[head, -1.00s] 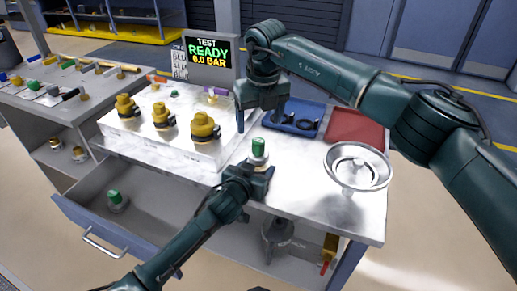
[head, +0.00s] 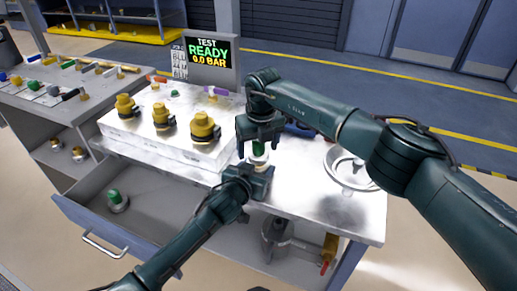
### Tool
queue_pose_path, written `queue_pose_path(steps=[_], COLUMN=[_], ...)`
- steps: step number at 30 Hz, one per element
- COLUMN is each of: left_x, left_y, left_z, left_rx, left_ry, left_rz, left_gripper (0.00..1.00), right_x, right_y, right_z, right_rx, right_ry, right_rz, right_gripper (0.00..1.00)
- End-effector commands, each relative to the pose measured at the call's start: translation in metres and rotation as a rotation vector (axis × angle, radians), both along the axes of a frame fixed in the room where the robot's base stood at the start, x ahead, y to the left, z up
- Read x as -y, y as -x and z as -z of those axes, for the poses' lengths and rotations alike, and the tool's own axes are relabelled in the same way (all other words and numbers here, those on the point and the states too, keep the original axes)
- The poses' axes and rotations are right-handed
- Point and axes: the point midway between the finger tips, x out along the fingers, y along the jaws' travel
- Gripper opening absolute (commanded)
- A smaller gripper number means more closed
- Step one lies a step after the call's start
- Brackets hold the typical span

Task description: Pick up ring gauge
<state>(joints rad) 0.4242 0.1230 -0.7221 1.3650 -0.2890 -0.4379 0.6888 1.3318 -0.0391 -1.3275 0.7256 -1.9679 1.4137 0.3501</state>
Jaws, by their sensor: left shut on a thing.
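My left gripper (head: 258,172) is shut on a pale fitting with a green top (head: 258,148), upright above the front of the bench. My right gripper (head: 259,145) hangs just above it, its fingers apart on either side of the green top. I cannot tell whether they touch it. Only a small part of the blue tray (head: 302,130) shows behind my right arm. The dark ring in it, which may be the ring gauge, is hidden now.
Several yellow fittings (head: 205,127) stand on a white block at the left. A silver dish (head: 347,170) stands at the right, partly behind my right arm. An open drawer (head: 150,215) holds another green-topped piece (head: 116,200). The test screen (head: 207,55) reads READY, 0.0 BAR.

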Motion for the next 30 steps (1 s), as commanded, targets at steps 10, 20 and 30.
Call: queue_pose_path(steps=[10,20,30], left_x=[0.0,0.0,0.0], left_y=[0.0,0.0,0.0], left_z=[0.001,0.001,0.001], left_rx=[-0.001,-0.002,-0.002], left_ry=[0.0,-0.001,-0.001], left_rz=[0.0,-0.001,-0.001], left_gripper=[0.41,0.41,0.41], right_x=[0.0,0.0,0.0], right_y=[0.0,0.0,-0.001], right_z=[0.0,-0.001,-0.025], right_rx=[0.0,0.0,0.005], right_ry=[0.0,0.0,-0.001], right_rz=[0.0,0.0,-0.001], right_gripper=[0.47,0.26,0.26])
